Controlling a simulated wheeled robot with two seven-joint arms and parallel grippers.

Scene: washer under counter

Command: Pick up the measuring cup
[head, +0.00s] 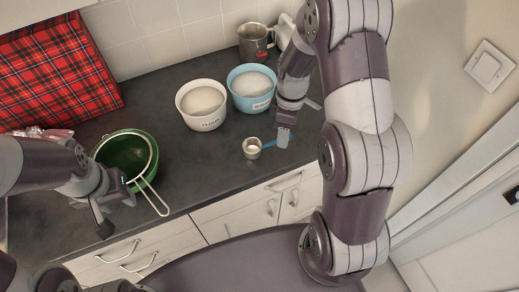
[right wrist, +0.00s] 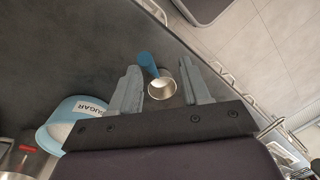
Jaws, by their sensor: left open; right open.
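The measuring cup (head: 252,148) is a small silver cup with a blue handle, standing on the dark counter near its front edge. In the right wrist view the cup (right wrist: 162,88) lies between the two spread fingers, with its handle pointing away from the palm. My right gripper (right wrist: 166,85) is open and empty around the cup's sides, with gaps showing. In the head view the right gripper (head: 283,138) is just right of the cup and partly covers its handle. My left gripper (head: 118,205) is open and empty by the counter's front edge at left.
A white flour bowl (head: 202,120) and a blue sugar bowl (head: 240,100) stand behind the cup. A metal mug (head: 252,52) is at the back. A green bowl with a strainer (head: 145,180) is near my left gripper. A red plaid board (head: 60,75) leans at the back left.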

